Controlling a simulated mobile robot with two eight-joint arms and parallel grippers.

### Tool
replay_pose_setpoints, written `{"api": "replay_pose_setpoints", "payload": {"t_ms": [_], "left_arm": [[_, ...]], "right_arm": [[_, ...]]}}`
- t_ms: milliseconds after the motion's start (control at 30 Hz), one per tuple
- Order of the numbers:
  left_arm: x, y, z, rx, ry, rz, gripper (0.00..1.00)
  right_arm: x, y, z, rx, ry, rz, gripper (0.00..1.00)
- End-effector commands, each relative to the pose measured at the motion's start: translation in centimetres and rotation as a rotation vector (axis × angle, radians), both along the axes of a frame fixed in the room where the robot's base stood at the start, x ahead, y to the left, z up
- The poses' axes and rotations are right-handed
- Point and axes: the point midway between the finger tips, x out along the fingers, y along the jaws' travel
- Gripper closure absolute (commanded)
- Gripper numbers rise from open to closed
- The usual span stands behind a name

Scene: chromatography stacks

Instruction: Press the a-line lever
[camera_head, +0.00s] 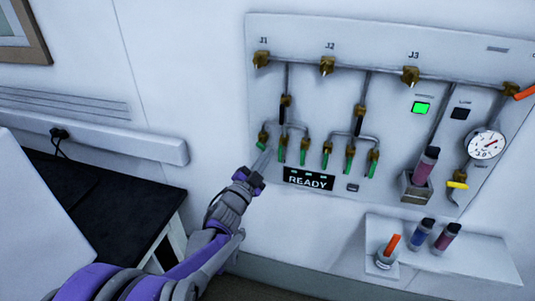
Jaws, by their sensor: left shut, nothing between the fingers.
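A white wall panel (390,38) carries brass fittings, pipes and a row of several small green-tipped levers. The leftmost green-tipped lever (262,142) sits under the J1 pipe branch, at the panel's left edge. My left gripper (263,160) is shut and empty, with its tips just below that lever; I cannot tell whether they touch it. No lever carries a readable a-line label. A black sign (308,179) reading READY is below the levers. My right gripper is not in view.
A gauge (486,146) and a lit green indicator (422,108) are on the panel's right. A white shelf (480,262) below holds small vials and an orange-topped item (388,250). A dark-topped table (110,200) stands at left.

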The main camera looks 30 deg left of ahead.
Motion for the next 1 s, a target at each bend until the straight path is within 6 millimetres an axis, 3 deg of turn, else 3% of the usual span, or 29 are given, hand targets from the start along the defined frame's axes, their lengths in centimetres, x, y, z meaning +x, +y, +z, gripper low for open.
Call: {"api": "replay_pose_setpoints", "payload": {"t_ms": [700, 1000], "left_arm": [[-0.4, 1.4, -1.6, 0.624, 0.151, 0.001, 1.00], [-0.4, 1.8, -1.9, 0.687, 0.165, 0.000, 1.00]], "right_arm": [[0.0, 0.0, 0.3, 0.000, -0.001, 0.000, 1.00], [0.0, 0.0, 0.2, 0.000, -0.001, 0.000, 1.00]]}}
